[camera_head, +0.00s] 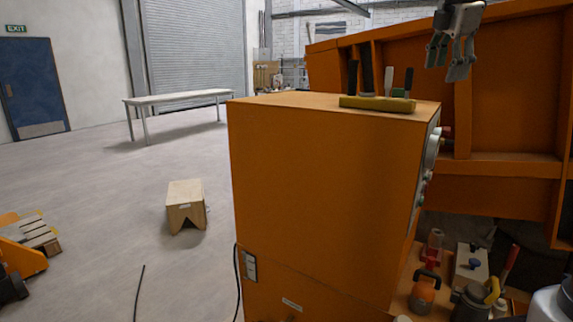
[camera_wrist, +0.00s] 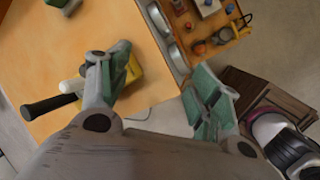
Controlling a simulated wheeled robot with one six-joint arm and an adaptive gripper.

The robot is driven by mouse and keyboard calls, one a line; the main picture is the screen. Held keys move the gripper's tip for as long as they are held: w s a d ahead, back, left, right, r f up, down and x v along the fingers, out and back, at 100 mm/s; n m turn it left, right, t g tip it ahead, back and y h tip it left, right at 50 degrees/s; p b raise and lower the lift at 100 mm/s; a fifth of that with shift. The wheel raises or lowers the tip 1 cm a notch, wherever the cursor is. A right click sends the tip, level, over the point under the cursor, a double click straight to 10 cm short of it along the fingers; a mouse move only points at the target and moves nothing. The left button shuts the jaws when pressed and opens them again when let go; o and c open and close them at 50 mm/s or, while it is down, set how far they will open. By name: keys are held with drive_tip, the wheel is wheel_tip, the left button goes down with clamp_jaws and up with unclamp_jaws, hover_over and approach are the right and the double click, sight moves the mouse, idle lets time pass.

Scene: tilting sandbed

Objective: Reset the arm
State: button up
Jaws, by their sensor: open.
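My gripper (camera_head: 452,58) hangs at the upper right of the head view, above and to the right of the orange cabinet (camera_head: 325,175). Its fingers point down and are apart, with nothing between them. In the wrist view my gripper (camera_wrist: 160,95) is open, its greenish finger pads spread over the cabinet top's edge. A yellow tool holder (camera_head: 377,104) with several upright handles stands on the cabinet top. It also shows in the wrist view (camera_wrist: 132,72), partly hidden behind the left finger.
An orange tilted bed frame (camera_head: 510,90) rises behind my gripper.

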drive_tip(key=s+a+f+m+y, duration=0.1)
drive_tip(key=s+f+m, duration=1.8)
drive_tip(key=s+f, duration=0.5)
drive_tip(key=s, duration=0.3)
drive_tip(key=shift+s+f+m+y, duration=0.15)
drive_tip(key=shift+f+m+y, duration=0.05)
drive_tip(key=shift+m+y, duration=0.1)
